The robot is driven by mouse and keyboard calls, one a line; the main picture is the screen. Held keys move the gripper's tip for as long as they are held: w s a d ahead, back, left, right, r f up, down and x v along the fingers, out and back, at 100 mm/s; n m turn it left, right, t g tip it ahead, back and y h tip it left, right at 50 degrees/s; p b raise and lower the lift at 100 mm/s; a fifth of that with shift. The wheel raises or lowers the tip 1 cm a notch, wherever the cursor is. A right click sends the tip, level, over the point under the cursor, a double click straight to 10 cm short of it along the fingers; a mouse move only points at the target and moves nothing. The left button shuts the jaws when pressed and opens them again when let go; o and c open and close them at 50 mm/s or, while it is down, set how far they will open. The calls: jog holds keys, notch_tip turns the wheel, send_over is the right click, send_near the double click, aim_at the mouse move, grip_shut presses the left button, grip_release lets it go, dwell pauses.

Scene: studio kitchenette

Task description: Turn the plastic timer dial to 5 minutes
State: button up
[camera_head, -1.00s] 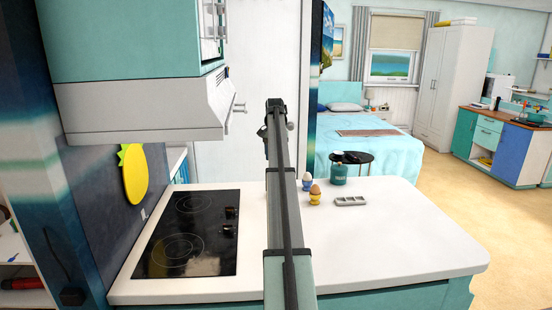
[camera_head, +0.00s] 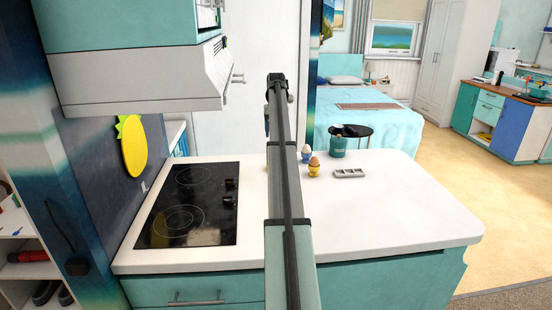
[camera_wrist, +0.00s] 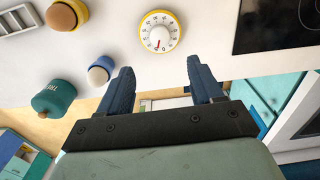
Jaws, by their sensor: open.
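In the wrist view the timer (camera_wrist: 160,32) has a yellow rim, a white numbered face and a centre knob with a red mark toward the lower part of the face. It lies on the white counter (camera_wrist: 210,15). My gripper (camera_wrist: 160,70) is open and empty, its two blue-black fingers pointing toward the timer, one on each side of its line. The fingertips appear apart from the timer. In the head view my arm runs up the middle and hides much of the counter behind it; I cannot make out the timer clearly there.
Beside the timer are a blue egg cup (camera_wrist: 101,70), a yellow egg cup (camera_wrist: 67,15), a teal canister (camera_wrist: 53,98) and a grey compartment tray (camera_head: 349,173). A black cooktop (camera_head: 190,205) is left of my arm, under a white hood (camera_head: 140,85). The counter's right side is clear.

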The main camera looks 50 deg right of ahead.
notch_tip(320, 180, down, 13)
jog(key=shift+r, duration=0.2)
dwell(0.3)
jog(key=shift+c, duration=0.2)
jog(key=c, duration=1)
